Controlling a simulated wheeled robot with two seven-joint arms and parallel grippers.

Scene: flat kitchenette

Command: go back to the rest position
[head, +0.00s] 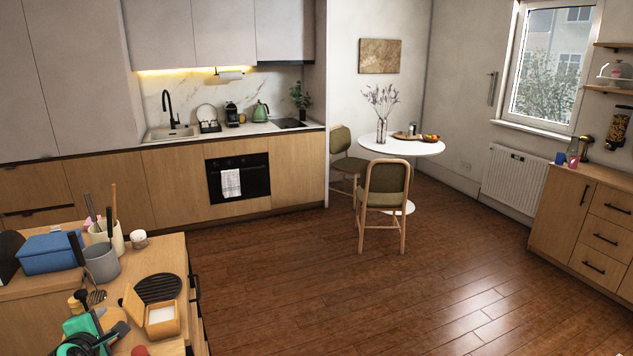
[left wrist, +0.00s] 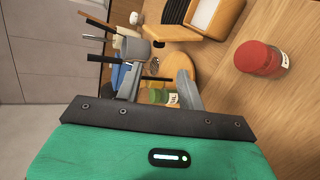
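My left gripper (head: 113,319), with a green body, is low at the left of the head view, over the near end of the wooden counter. In the left wrist view its two grey fingers (left wrist: 158,88) are spread apart. A small jar with green contents (left wrist: 157,96) shows between or beyond them; I cannot tell its distance, and no grip on it shows.
The counter (head: 178,255) holds a blue box (head: 48,254), grey utensil pot (head: 102,264), black trivet (head: 158,288), wooden box (head: 162,322) and red-lidded jar (left wrist: 259,58). Chairs (head: 385,188) stand by a round white table (head: 402,148). The wooden floor (head: 400,290) is clear.

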